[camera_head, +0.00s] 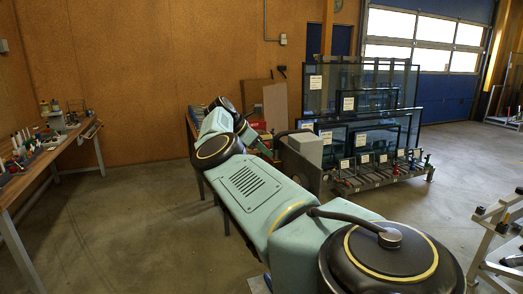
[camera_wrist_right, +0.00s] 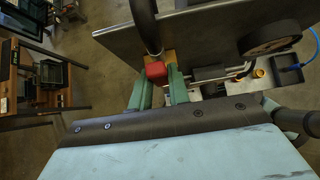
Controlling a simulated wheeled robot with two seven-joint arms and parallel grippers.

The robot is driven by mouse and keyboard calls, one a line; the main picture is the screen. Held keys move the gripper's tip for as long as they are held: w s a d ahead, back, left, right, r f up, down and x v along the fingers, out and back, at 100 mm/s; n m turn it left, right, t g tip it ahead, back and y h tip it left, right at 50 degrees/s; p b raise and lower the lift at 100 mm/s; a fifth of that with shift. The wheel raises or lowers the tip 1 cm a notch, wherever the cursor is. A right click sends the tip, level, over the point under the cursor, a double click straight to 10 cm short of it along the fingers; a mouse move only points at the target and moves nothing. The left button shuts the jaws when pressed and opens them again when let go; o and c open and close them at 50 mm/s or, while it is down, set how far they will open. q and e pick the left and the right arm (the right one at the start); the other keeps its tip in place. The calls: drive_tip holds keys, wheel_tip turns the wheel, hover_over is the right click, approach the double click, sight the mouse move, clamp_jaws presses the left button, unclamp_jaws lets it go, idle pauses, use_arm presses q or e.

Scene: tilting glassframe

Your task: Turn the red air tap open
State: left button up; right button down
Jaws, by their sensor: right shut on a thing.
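The red air tap (camera_wrist_right: 156,70) shows in the right wrist view as a small red block on a brass-coloured fitting, beside a grey metal plate. My right gripper (camera_wrist_right: 160,82) has its two green fingers on either side of the tap and is shut on it. In the head view my right arm stretches from the lower right to the gripper (camera_head: 264,150), left of a grey box. I cannot make out the tap clearly there. My left gripper is in neither view.
A glass rack (camera_head: 365,120) with several labelled panes stands behind the grey box (camera_head: 304,148). A workbench (camera_head: 40,160) with tools stands at the far left. A blue air hose (camera_wrist_right: 291,68) and a dark round wheel (camera_wrist_right: 268,38) are right of the tap. Floor at left is clear.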

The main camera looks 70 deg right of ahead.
drive_tip(key=c, duration=1.3)
unclamp_jaws()
drive_tip(key=shift+s, duration=0.1)
drive_tip(key=shift+p+v, duration=2.35)
drive_tip(key=shift+v, duration=4.35)
drive_tip(key=shift+d, duration=0.1)
